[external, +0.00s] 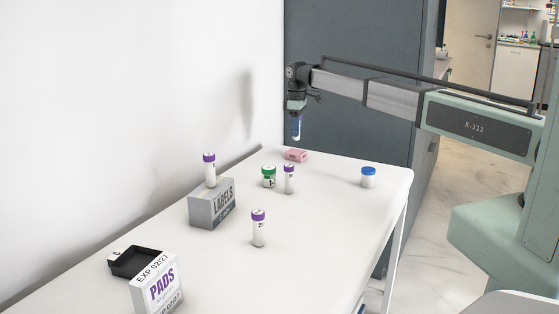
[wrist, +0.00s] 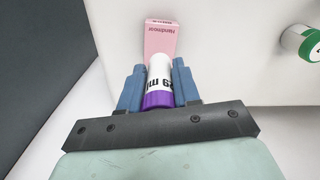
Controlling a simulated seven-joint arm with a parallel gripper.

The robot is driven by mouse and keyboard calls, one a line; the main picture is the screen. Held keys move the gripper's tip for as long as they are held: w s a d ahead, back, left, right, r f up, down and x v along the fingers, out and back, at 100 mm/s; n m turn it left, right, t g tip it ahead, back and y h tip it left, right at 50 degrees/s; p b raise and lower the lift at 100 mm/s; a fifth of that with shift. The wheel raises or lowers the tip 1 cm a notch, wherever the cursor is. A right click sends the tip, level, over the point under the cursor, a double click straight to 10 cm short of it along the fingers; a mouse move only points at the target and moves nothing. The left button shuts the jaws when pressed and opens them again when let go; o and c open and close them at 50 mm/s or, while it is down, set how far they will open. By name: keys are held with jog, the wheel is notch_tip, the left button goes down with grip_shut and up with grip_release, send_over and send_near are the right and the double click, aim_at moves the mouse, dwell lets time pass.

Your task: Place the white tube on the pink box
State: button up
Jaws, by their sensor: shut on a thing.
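My gripper (external: 296,128) has blue fingers and is shut on a white tube with a purple cap (wrist: 158,88). In the wrist view the tube lies between the fingertips (wrist: 158,82), cap end nearest the camera. In the external view the gripper points down and mostly hides the tube. The pink box (external: 296,155) lies on the table at the far end, below my gripper, with a visible gap between. In the wrist view the pink box (wrist: 160,38) shows just beyond the tube's far end.
A green-capped jar (external: 268,177) and a purple-capped tube (external: 289,179) stand near the pink box. Another tube (external: 209,169) stands on the grey LABELS box (external: 212,206), another (external: 259,228) in front. A blue-capped jar (external: 368,178) is right. The PADS box (external: 158,285) and black tray (external: 133,264) are at front left.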

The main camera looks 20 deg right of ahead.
aim_at(296, 139)
jog(key=shift+f, duration=2.15)
jog(key=shift+f, duration=0.15)
jog(key=o, duration=1)
jog(key=shift+o, duration=0.2)
notch_tip(296, 139, up, 12)
jog(key=shift+r, duration=0.2)
